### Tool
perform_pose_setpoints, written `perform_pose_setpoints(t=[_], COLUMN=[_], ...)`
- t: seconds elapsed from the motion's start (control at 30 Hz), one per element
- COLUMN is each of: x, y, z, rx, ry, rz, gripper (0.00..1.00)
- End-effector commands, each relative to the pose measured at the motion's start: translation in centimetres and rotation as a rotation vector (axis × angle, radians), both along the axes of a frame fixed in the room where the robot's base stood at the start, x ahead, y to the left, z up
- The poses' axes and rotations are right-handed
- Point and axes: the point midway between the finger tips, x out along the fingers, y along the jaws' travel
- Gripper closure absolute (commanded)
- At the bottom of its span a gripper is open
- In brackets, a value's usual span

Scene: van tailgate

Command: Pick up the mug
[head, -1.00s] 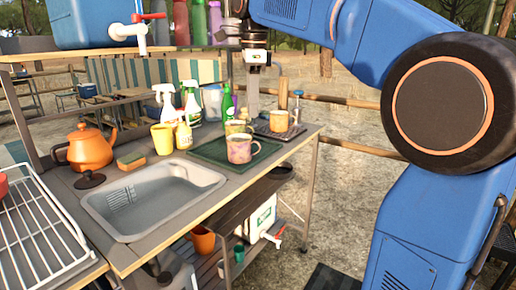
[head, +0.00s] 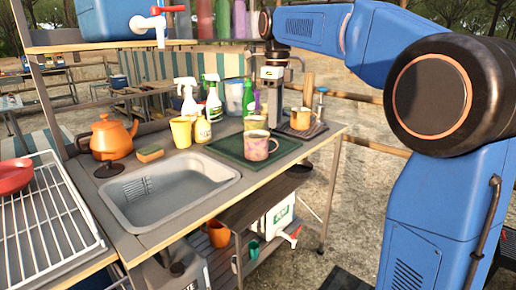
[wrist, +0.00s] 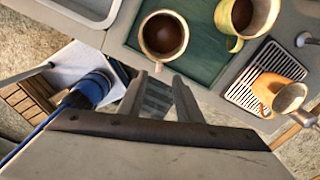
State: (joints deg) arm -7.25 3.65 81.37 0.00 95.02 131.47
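Three mugs show. A pink-and-tan patterned mug (head: 259,147) stands upright at the front of the green mat (head: 226,149); in the wrist view this mug (wrist: 164,37) is seen from above with a dark inside. A yellow mug (head: 254,122) is behind it, partly hidden, and shows in the wrist view (wrist: 246,22). An orange mug (head: 301,118) stands on a drip tray (head: 303,132) at right. My gripper (wrist: 160,84) is open and empty, its fingers pointing towards the patterned mug's near side and apart from it. In the head view it hangs above the counter.
A sink (head: 170,193), an orange kettle (head: 110,138) and a sponge (head: 150,153) are at left. A shelf (head: 150,45) runs above. A white box (head: 272,218) is below the counter.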

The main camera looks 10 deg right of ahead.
Motion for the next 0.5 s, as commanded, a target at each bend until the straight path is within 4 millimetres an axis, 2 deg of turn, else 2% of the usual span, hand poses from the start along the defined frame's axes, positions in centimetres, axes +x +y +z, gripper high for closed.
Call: perform_pose_setpoints(t=[0.13,0.37,0.5], x=[-0.1,-0.1,-0.2], y=[0.0,0.0,0.0], z=[-2.1,-3.4,-5.0], rx=[0.000,0.000,0.000], ry=[0.001,0.000,0.001], rz=[0.000,0.001,0.001], gripper=[0.68,0.68,0.68])
